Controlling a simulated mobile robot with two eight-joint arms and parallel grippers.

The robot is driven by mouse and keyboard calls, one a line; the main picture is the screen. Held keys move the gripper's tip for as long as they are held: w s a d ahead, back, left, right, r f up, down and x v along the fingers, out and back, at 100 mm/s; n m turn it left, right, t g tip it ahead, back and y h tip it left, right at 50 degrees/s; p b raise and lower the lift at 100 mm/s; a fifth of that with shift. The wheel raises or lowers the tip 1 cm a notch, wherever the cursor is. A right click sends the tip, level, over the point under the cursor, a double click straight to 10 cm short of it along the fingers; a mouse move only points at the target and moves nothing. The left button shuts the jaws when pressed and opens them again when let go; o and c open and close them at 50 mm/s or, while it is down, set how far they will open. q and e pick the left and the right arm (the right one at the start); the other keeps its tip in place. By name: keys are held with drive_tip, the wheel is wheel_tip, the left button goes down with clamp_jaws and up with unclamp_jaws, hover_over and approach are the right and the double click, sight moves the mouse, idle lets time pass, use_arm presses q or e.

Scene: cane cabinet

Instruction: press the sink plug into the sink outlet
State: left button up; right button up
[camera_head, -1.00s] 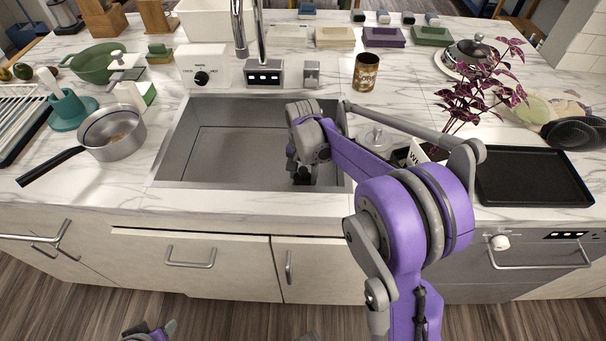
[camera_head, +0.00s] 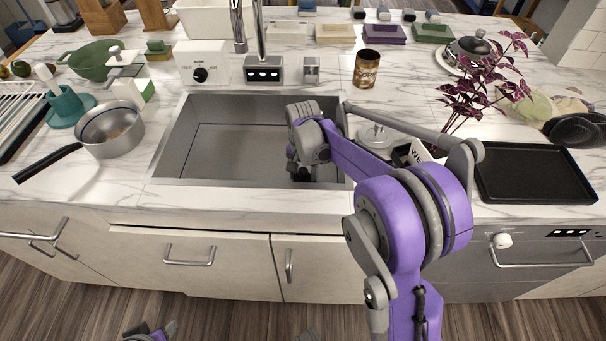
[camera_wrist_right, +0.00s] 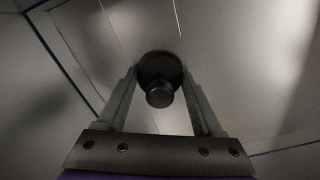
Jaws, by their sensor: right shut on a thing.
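The sink plug (camera_wrist_right: 160,70), a dark disc with a round knob, shows in the right wrist view between the two fingers. My right gripper (camera_wrist_right: 161,92) is shut on the plug and points into the sink. In the head view my right gripper (camera_head: 302,174) is down inside the sink basin (camera_head: 225,150), toward its right end and near the front wall. The plug is hidden there by the hand and arm. I cannot make out the sink outlet in either view, nor tell whether the plug touches the basin floor.
The faucet (camera_head: 239,30) stands behind the sink. A saucepan (camera_head: 110,130) is left of it. A tin can (camera_head: 366,68), a glass lid (camera_head: 378,136), a purple plant (camera_head: 490,85) and a black tray (camera_head: 535,175) are to the right. The basin's left part is empty.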

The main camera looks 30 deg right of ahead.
sight(303, 170)
drive_tip(key=shift+f, duration=0.3)
drive_tip(key=o, duration=1.4)
wheel_tip(303, 170, up, 11)
drive_tip(key=shift+f+p, duration=0.1)
drive_tip(key=shift+p, duration=0.25)
